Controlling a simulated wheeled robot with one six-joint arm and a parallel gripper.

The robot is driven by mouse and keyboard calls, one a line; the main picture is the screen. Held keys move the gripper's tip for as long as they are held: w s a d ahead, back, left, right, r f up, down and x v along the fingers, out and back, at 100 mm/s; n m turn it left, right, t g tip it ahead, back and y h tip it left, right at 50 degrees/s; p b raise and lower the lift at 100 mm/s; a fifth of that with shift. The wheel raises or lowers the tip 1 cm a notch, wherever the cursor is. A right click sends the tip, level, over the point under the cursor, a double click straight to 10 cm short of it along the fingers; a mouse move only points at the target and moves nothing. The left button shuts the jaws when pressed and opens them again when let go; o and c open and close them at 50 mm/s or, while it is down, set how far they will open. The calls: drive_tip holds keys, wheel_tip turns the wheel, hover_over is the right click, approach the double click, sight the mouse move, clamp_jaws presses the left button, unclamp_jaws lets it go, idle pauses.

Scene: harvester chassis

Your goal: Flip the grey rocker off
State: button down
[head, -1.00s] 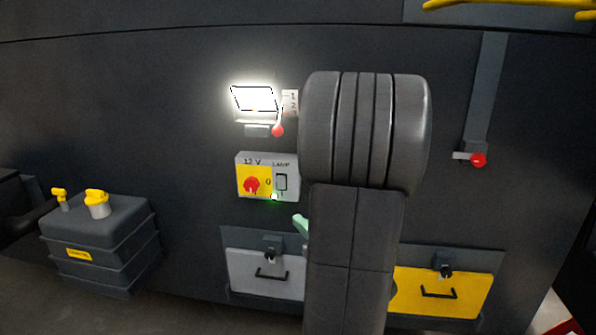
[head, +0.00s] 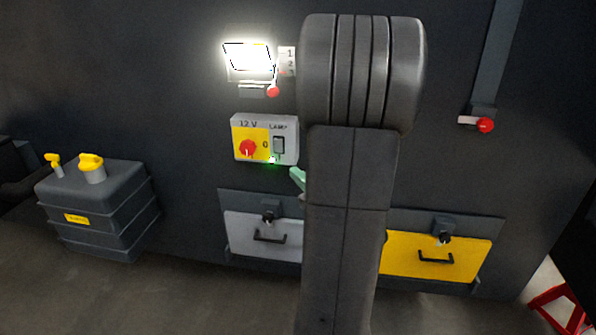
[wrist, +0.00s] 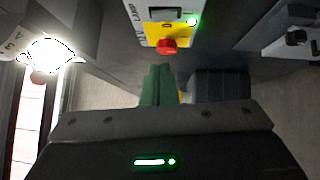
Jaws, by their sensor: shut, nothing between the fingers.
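The grey rocker (head: 279,145) sits on the right half of the 12 V panel (head: 291,154), under the word LAMP. A small green light glows at the panel's lower edge, and the lamp (head: 248,57) above is lit. A red rotary knob (head: 248,148) is on the yellow left half. The rocker (wrist: 165,14) also shows in the wrist view, near the top. My gripper (wrist: 160,72) is shut, its green fingers together and empty, short of the panel. In the head view its green tip (head: 298,177) shows just below and right of the panel; my arm hides the rest.
A red-tipped lever (head: 273,90) hangs under the lamp, and another (head: 485,125) is at right. Below are a grey drawer (head: 245,236) and a yellow drawer (head: 405,258). A dark tank (head: 110,215) with yellow caps stands at left.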

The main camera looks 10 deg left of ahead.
sight(275, 144)
drive_tip(key=p+x, duration=0.1)
drive_tip(key=x, duration=0.2)
drive_tip(key=w+d+p+x, duration=0.1)
drive_tip(key=x, duration=0.3)
drive_tip(key=p+x, duration=0.1)
drive_tip(key=x, duration=0.2)
drive_tip(key=shift+w+d+r+p, duration=0.2)
drive_tip(key=shift+w+p, duration=0.1)
drive_tip(key=shift+w, duration=0.55)
drive_tip(key=shift+w+r, duration=0.1)
drive_tip(key=shift+w, duration=0.05)
